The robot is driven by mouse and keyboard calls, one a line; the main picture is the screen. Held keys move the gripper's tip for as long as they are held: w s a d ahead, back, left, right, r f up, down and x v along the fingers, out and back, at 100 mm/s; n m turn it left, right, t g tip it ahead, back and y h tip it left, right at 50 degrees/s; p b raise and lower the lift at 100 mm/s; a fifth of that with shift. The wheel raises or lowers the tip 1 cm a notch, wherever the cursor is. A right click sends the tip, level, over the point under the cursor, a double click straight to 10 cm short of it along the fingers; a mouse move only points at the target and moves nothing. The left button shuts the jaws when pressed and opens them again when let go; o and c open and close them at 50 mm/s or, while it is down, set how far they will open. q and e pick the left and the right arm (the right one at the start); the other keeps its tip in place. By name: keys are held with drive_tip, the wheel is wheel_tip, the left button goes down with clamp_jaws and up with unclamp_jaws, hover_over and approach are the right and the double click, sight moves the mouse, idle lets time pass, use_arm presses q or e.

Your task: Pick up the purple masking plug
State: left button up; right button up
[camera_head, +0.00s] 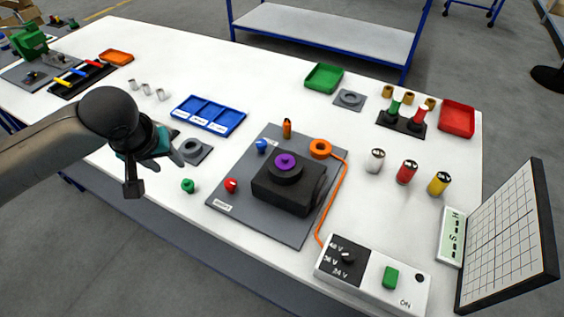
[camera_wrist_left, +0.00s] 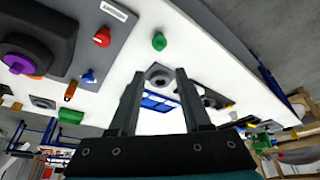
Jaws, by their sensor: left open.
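The purple masking plug (camera_head: 286,161) sits on top of a round black part on a black block (camera_head: 288,190), which stands on a grey board in the middle of the table. It also shows at the left edge of the left wrist view (camera_wrist_left: 20,64). My left gripper (camera_head: 185,152) is to the left of the plug, above the table and well apart from it. In the left wrist view its two fingers (camera_wrist_left: 160,88) are spread, with nothing between them. My right gripper does not show in either view.
The grey board (camera_head: 240,180) also carries a red knob (camera_head: 231,185), a blue knob (camera_head: 262,145) and an orange post (camera_head: 287,128). A green knob (camera_head: 187,186) stands near the front edge. An orange cable (camera_head: 341,190) runs to a control box (camera_head: 372,276). A blue tray (camera_head: 208,115) lies behind.

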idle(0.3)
use_arm(q)
drive_tip(key=shift+o, duration=1.3)
drive_tip(key=shift+d, duration=0.3)
drive_tip(key=o, duration=0.5)
drive_tip(key=shift+n+g, duration=0.3)
drive_tip(key=shift+n, duration=0.1)
drive_tip(key=w+d+r+p, duration=0.1)
drive_tip(key=d, duration=0.3)
drive_tip(key=d+r+p, duration=0.1)
drive_tip(key=d, duration=0.3)
drive_tip(key=w+d+r+p, duration=0.1)
drive_tip(key=d, duration=0.4)
drive_tip(key=shift+w+r+p, duration=0.1)
drive_tip(key=shift+w+p, duration=0.25)
drive_tip(key=shift+c, duration=0.2)
drive_tip(key=d+r+p, duration=0.2)
drive_tip(key=d+r, duration=0.5)
drive_tip(key=d, duration=0.5)
drive_tip(key=b, duration=0.2)
hover_over(285, 158)
drive_tip(key=s+d, duration=0.1)
drive_tip(key=s, duration=0.1)
drive_tip(key=shift+y, duration=0.3)
wheel_tip(285, 158, down, 9)
drive_tip(key=shift+d, duration=0.1)
drive_tip(key=shift+x, duration=2.95)
